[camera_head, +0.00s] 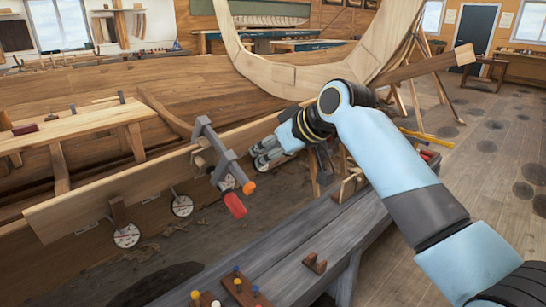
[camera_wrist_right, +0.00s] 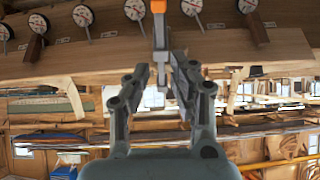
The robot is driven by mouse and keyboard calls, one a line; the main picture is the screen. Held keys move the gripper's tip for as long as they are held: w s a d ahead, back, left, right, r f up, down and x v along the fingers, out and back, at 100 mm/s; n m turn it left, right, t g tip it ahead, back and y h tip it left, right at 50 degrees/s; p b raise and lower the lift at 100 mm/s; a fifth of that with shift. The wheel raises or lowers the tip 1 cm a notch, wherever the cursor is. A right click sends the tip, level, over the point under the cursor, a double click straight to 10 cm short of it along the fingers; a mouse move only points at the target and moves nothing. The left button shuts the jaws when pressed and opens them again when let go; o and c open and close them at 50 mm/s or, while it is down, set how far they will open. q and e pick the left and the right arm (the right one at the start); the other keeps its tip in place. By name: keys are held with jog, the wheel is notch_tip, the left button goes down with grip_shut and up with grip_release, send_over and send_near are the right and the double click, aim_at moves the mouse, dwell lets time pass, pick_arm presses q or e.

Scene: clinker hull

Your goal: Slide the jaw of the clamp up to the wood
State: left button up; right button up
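The clamp (camera_head: 216,150) is grey, with an orange tip on its bar and a red handle (camera_head: 235,204) hanging at its near lower side. It sits at the top edge of the long wooden plank (camera_head: 100,205). My right gripper (camera_head: 260,158) is just right of the clamp, with its fingers pointing towards it. In the right wrist view the gripper (camera_wrist_right: 160,78) is open, and the clamp's orange end (camera_wrist_right: 158,6) and grey bar lie in line with the gap between its fingers. I cannot tell whether they touch. My left gripper is not in view.
Round dials (camera_head: 182,206) stand along the plank's lower side. A grey bench (camera_head: 320,245) with coloured pegs and small wooden blocks lies in front. A lighter bench (camera_head: 70,128) with tools is at the left. The curved hull frame (camera_head: 300,80) rises behind my right arm.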

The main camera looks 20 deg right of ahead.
aim_at(233, 162)
jog(key=b+x, duration=0.7)
jog(key=x, duration=0.3)
jog(key=shift+w+f+b, duration=0.1)
jog(key=shift+f+b, duration=0.1)
jog(key=shift+b, duration=0.15)
jog(key=shift+w+a+f+b, duration=0.2)
jog(key=shift+w+f+b, duration=0.15)
jog(key=shift+w+f, duration=0.15)
jog(key=shift+w+r, duration=0.1)
jog(key=shift+c, duration=0.4)
jog(key=shift+w+a+r, duration=0.2)
jog(key=shift+w, duration=0.2)
jog(key=shift+w+a+r, duration=0.15)
jog(key=shift+w, duration=0.1)
jog(key=shift+w+a+r, duration=0.2)
jog(key=shift+w, duration=0.25)
